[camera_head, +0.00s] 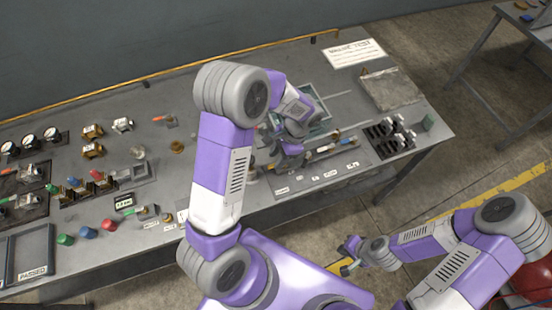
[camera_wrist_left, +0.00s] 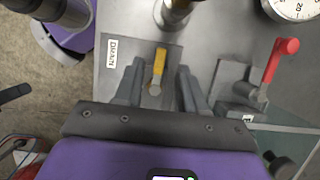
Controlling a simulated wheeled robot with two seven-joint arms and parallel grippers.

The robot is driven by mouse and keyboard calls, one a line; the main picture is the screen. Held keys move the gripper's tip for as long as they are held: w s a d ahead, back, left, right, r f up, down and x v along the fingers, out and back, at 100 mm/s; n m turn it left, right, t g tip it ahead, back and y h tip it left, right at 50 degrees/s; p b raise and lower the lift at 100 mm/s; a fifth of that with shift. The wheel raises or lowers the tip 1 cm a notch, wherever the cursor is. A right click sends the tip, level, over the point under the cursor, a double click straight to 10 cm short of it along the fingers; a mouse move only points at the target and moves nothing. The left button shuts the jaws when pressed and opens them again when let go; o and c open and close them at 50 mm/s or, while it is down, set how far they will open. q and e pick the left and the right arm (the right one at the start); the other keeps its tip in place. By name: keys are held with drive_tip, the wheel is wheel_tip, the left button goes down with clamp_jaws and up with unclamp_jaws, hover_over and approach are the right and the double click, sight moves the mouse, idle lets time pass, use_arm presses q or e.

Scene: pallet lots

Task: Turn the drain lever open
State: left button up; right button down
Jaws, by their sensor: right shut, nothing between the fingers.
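In the left wrist view the drain lever (camera_wrist_left: 159,66) is a yellow handle on a grey plate, beside a white label reading DRAIN (camera_wrist_left: 111,52). The handle points up the picture, its lower end on a small pivot. My left gripper (camera_wrist_left: 159,82) is open, one finger on each side of the lever, with gaps showing on both sides. In the head view my left gripper (camera_head: 287,155) is low over the bench; the lever cannot be made out there behind the arm. My right gripper (camera_head: 350,256) is shut and empty, off the bench's front edge.
A red-handled valve (camera_wrist_left: 284,58) stands right of the lever, with a metal post (camera_wrist_left: 174,12) and dial gauge (camera_wrist_left: 294,8) beyond. The grey bench (camera_head: 200,95) holds several valves and fittings on the left. A dark rack (camera_head: 388,138) stands to the right.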

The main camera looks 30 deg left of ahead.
use_arm(q)
drive_tip(key=shift+x, duration=1.25)
clamp_jaws()
